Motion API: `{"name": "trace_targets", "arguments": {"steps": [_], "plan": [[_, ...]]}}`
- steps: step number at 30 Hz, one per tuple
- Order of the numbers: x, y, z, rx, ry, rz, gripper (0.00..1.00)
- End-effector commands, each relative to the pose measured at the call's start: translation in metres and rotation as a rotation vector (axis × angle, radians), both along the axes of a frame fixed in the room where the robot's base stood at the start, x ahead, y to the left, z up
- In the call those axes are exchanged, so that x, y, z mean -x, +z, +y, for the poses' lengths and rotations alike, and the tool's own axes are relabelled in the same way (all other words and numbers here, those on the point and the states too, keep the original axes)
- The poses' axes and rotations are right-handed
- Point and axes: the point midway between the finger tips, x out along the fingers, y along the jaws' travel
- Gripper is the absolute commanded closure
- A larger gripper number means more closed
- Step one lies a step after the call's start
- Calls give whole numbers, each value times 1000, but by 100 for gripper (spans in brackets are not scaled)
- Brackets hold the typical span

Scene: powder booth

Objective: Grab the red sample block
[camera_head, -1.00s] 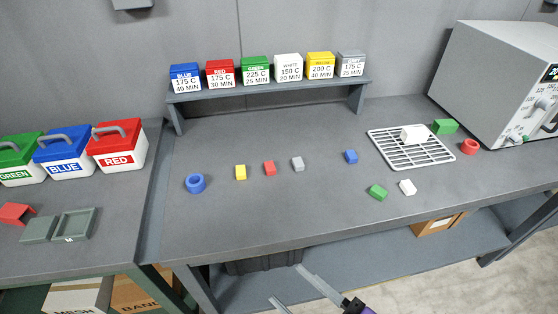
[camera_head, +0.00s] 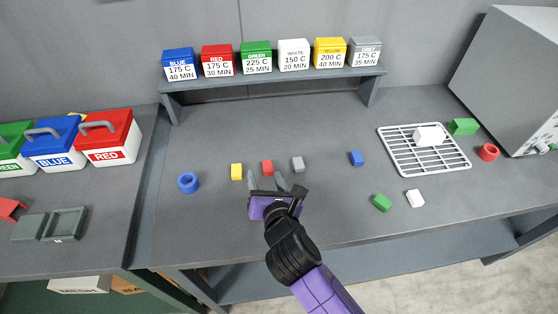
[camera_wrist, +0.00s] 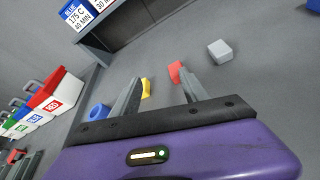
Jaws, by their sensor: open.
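The red sample block (camera_head: 267,167) sits on the grey bench in a row between a yellow block (camera_head: 237,171) and a grey block (camera_head: 297,164). My gripper (camera_head: 268,182) is open over the bench, with its fingertips just on the near side of the red block. In the wrist view the red block (camera_wrist: 176,72) shows beyond the tip of the right finger, and its lower part is partly hidden by that finger. The yellow block (camera_wrist: 146,88) is by the left finger. Nothing is between the fingers of my gripper (camera_wrist: 155,85).
A blue ring (camera_head: 188,183) lies left of the row. A blue block (camera_head: 356,158), green block (camera_head: 382,203) and white block (camera_head: 415,198) lie to the right, near a wire rack (camera_head: 392,160). A shelf of labelled boxes (camera_head: 270,77) stands behind.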

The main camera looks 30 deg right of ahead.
Motion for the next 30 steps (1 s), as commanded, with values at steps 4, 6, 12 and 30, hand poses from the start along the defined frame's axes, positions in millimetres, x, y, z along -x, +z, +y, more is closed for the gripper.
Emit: {"name": "trace_targets", "arguments": {"steps": [4,6,12,30], "plan": [[7,-13,-11,209,32,91,47],[8,-14,-13,260,46,112,47],[-2,-19,-16,301,61,122,47],[-58,-48,-32,295,62,120,47]]}}
